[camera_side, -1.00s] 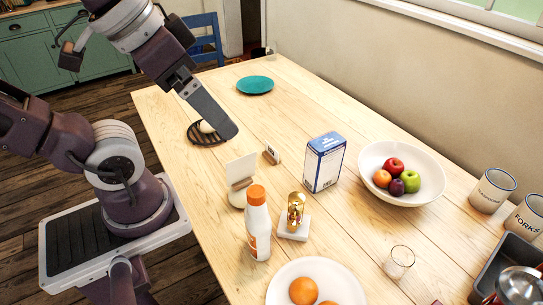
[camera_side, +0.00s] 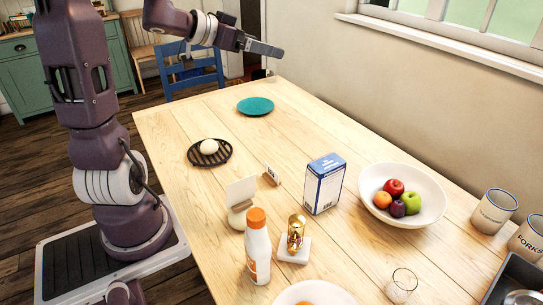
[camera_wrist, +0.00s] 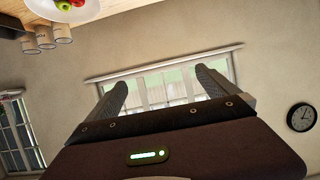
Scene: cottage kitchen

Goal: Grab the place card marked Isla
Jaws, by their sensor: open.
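A small white card in a wooden holder (camera_side: 271,174) stands mid-table, left of the blue and white box; its dark lettering is too small to read. A larger white card (camera_side: 241,190) stands nearer, in a pale holder; no name shows on it from this side. I cannot tell which, if either, is marked Isla.
Near the cards stand an orange-capped bottle (camera_side: 257,248), a gold ornament (camera_side: 295,236) and the box (camera_side: 324,184). A fruit bowl (camera_side: 432,213) is to the right. A dark trivet (camera_side: 193,153) holds a pale round object. A teal plate (camera_side: 255,106) lies at the far end, with bare wood around.

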